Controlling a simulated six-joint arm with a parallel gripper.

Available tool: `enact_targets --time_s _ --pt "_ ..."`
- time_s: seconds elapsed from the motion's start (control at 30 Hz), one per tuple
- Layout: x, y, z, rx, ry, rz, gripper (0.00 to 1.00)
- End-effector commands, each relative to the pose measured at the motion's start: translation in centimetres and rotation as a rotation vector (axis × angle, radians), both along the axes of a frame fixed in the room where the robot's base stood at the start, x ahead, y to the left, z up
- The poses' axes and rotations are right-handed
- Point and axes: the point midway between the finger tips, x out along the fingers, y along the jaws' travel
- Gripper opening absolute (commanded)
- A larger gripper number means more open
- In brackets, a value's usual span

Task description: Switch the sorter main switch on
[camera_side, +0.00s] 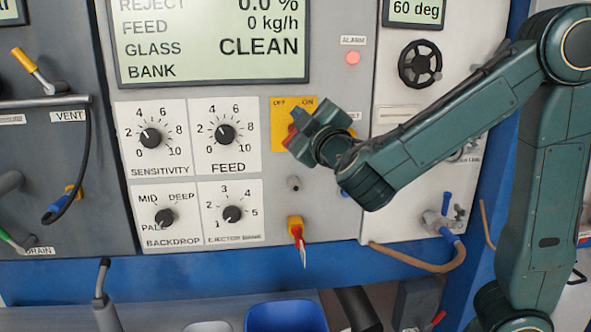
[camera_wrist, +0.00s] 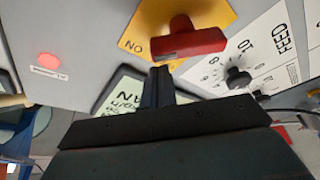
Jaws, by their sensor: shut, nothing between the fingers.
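The sorter main switch has a red handle (camera_wrist: 190,43) on a yellow plate (camera_wrist: 222,14), and the ON label shows upside down in the wrist view. In the side view the yellow plate (camera_side: 280,104) carries OFF at left and ON at right. Only a bit of the red handle (camera_side: 291,134) shows there, behind my gripper (camera_side: 298,117). My gripper is shut and empty, at the plate by the handle. In the wrist view its fingertips (camera_wrist: 160,72) are close to the handle's left end, on the ON side; I cannot tell if they touch it.
The FEED dial (camera_side: 225,134) sits left of the plate. A lit red alarm lamp (camera_side: 353,58) and a black handwheel (camera_side: 420,64) are up to the right. A red and yellow lever (camera_side: 296,230) hangs below. The display (camera_side: 210,40) is above.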

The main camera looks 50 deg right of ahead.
Motion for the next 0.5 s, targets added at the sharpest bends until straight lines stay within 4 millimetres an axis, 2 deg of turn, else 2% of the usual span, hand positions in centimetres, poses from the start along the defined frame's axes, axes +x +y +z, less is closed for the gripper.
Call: enact_targets --time_s 0.5 --pt "-0.1 -0.1 6.8 0.003 -0.007 0.000 0.00"
